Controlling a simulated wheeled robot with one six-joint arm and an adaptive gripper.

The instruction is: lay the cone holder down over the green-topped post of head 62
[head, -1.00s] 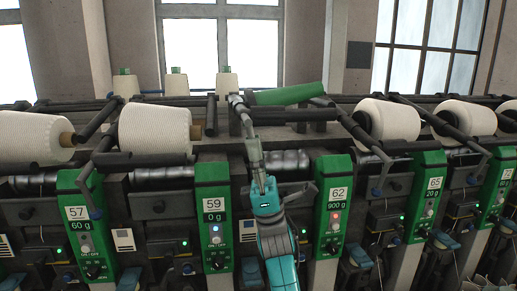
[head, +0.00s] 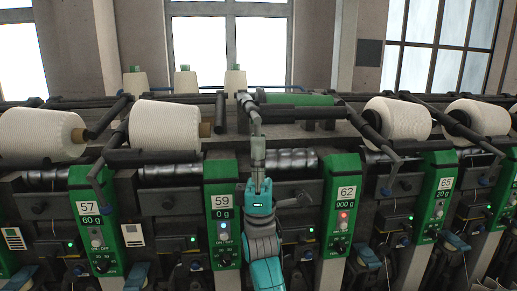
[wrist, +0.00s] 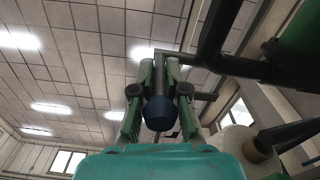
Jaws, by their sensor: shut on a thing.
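My gripper (head: 257,152) is shut on the lower end of the cone holder (head: 248,112), a grey bar rising above the machine front between heads 59 and 62. In the wrist view, my gripper's green fingers (wrist: 158,74) stand on both sides of the holder's dark grip with its blue end (wrist: 158,112). A bare green tube (head: 298,99) lies level behind and right of the bar. The green-topped post of head 62 (head: 346,165) stands to the right of my gripper, apart from it. The exact contact between fingers and grip is hidden in the head view.
A yarn cone (head: 165,126) lies left of the holder, and another cone (head: 398,118) lies to the right. Head 59's green panel (head: 221,190) is close on the left of my arm. Dark bars (head: 300,114) run along the machine top. Ceiling fills much of the wrist view.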

